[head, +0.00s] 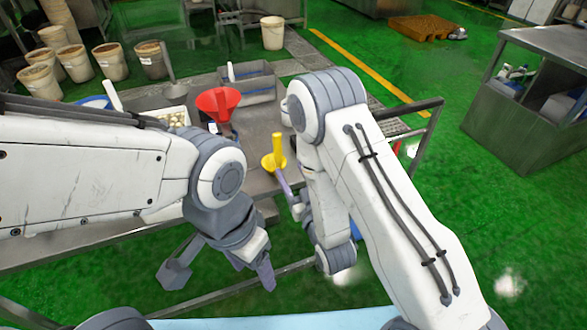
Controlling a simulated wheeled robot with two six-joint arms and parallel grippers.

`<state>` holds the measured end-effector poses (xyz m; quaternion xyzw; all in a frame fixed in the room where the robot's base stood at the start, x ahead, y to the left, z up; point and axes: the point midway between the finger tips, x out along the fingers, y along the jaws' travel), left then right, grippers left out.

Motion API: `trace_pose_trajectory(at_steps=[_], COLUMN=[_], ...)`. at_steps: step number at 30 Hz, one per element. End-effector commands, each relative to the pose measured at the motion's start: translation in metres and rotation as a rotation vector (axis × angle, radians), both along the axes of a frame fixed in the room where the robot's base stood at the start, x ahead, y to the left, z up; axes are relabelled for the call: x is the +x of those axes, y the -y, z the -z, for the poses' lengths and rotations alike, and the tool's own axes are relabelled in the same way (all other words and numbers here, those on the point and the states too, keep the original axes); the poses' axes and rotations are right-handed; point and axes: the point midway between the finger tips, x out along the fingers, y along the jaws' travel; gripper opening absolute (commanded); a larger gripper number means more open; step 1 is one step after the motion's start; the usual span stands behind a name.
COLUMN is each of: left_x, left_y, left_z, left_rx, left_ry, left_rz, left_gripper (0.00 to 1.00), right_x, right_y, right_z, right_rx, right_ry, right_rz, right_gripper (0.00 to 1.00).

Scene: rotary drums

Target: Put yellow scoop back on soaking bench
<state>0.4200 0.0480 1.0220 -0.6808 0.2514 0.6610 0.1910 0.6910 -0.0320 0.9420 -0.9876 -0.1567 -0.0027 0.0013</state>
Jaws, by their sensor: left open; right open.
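The yellow scoop (277,150) shows near the middle of the head view, over the steel bench top (262,118), its handle pointing up. Whether it rests on the bench I cannot tell. My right gripper (287,186) is open, with a grey finger just below the scoop; the arm hides much of this gripper, and contact is unclear. My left gripper (219,274) is open and empty, lower in the view by the near side of the bench, its fingers spread apart.
A red funnel (218,103), a grey bin (250,84) and a white tray of pale pieces (172,115) stand on the bench. Several buckets (110,62) stand behind left. A metal rail (425,135) borders the right side.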

Motion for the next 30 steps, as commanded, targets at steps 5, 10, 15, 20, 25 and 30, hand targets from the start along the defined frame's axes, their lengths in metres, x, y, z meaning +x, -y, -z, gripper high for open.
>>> trace_pose_trajectory(at_steps=[5, 10, 15, 20, 25, 30], left_x=[0.0, 0.0, 0.0, 0.0, 0.0, 0.0], left_y=[0.0, 0.0, 0.0, 0.0, 0.0, 0.0], left_z=[-0.003, -0.002, -0.002, -0.002, -0.002, -0.002], left_rx=[0.0, 0.0, 0.0, 0.0, 0.0, 0.0], left_ry=[0.0, 0.0, 0.0, 0.0, 0.0, 0.0], left_rz=[0.0, 0.0, 0.0, 0.0, 0.0, 0.0], left_gripper=[0.65, 0.65, 0.65, 0.65, 0.65, 0.65], right_x=[0.005, 0.008, -0.012, -0.053, -0.114, -0.186], right_y=[-0.009, -0.031, -0.049, -0.056, -0.049, -0.027], right_z=[-0.001, -0.001, -0.003, -0.012, -0.029, -0.053], right_rx=[-0.016, -0.076, -0.159, -0.251, -0.364, -0.492], right_ry=[-0.062, -0.257, -0.494, -0.714, -0.941, -1.153], right_rz=[-0.012, -0.047, -0.094, -0.146, -0.204, -0.263], right_gripper=[0.59, 0.59, 0.59, 0.59, 0.59, 0.59])
